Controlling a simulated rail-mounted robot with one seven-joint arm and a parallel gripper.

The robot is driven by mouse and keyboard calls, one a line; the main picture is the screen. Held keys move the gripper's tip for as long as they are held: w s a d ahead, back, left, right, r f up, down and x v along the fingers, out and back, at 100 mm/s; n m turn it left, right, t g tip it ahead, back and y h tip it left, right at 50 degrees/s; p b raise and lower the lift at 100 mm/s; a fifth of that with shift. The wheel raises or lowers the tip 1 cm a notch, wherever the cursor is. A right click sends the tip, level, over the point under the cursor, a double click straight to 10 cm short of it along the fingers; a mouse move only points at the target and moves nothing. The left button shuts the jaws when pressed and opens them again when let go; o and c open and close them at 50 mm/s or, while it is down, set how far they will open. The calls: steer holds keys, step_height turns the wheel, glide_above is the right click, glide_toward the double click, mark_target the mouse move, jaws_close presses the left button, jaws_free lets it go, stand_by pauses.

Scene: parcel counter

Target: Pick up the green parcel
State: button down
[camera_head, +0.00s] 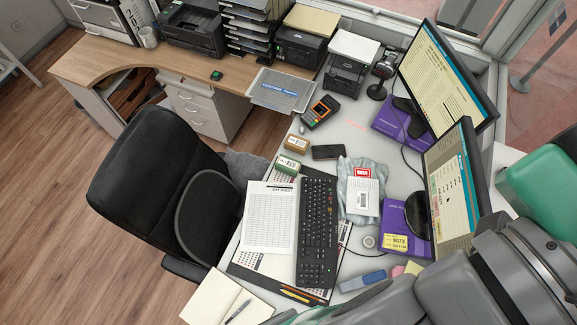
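A small green box (287,165) with a pale label lies on the counter, at the top edge of the printed sheet and left of the black keyboard (317,228). It is the only small green box-like item I see on this counter, and its label is too small to read. A small brown box (297,145) sits just behind it. A grey plastic mailer (362,190) with a white and red label lies right of the keyboard. Grey links of my arm fill the lower right corner. My gripper is not in view.
Two monitors (447,80) stand at the right, with purple boxes (404,228) at their bases. A card terminal (320,112) and a black phone (328,152) lie behind the keyboard. A black chair (150,175) stands left of the counter. An open notebook (225,300) is at the front.

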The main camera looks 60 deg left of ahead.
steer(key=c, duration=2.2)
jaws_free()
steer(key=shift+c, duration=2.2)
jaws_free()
